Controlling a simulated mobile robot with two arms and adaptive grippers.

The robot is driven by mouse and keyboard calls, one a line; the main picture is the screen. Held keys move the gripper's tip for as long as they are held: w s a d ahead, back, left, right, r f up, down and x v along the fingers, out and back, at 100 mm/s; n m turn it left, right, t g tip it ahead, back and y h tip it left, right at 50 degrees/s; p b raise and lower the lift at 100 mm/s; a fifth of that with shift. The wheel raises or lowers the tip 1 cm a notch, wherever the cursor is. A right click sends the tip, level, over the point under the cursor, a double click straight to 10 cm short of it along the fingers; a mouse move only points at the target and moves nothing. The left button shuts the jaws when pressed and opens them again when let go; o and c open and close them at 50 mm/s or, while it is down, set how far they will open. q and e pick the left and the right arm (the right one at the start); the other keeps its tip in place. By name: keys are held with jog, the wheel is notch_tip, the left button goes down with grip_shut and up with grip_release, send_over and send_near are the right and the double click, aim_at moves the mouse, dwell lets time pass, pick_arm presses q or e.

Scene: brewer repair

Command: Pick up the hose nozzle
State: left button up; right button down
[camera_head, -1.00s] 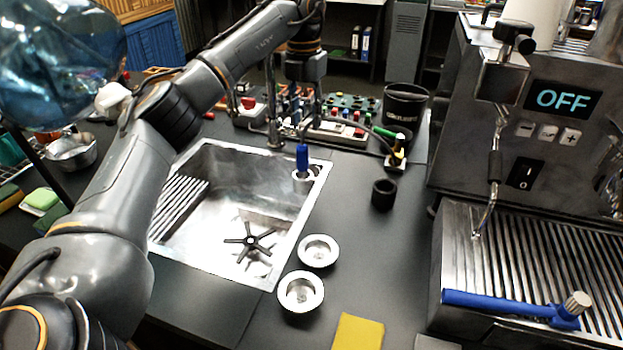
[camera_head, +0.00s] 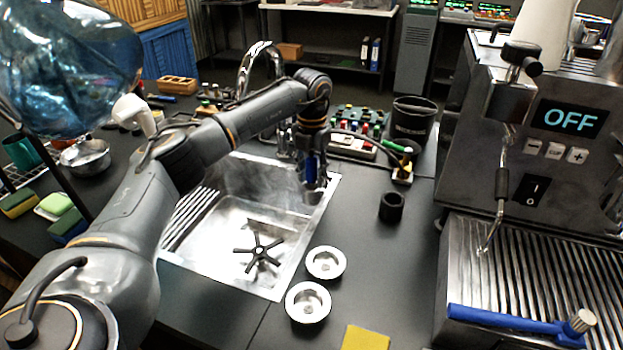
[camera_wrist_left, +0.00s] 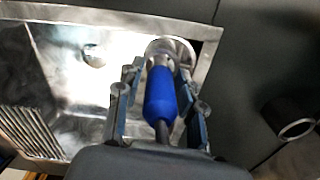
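The hose nozzle is blue with a metal collar. It stands at the sink's back right corner; in the head view a blue strip of the nozzle (camera_head: 310,173) shows past my left gripper (camera_head: 315,178), which comes down over it. In the left wrist view the blue nozzle (camera_wrist_left: 160,95) lies between the two fingers of the left gripper (camera_wrist_left: 160,92), with narrow gaps on both sides. The fingers look apart and not pressed on it. The nozzle's metal end sits at a round holder (camera_wrist_left: 172,48) on the sink corner. My right gripper is not in view.
The metal sink (camera_head: 283,283) holds a black star-shaped piece (camera_head: 258,252). Two metal cups (camera_head: 308,302) and a black cup (camera_head: 391,207) stand on the counter to its right. The coffee machine (camera_head: 545,180) stands at the right. Coloured parts (camera_head: 355,140) stand behind the sink.

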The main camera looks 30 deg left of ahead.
aim_at(312, 156)
pick_arm(q)
jog(key=shift+f, duration=0.35)
jog(key=shift+c, duration=0.6)
grip_shut()
notch_tip(312, 156, up, 10)
jog(key=shift+r+b, duration=0.1)
jog(key=shift+b, duration=0.25)
notch_tip(312, 156, up, 6)
jog(key=p, duration=0.6)
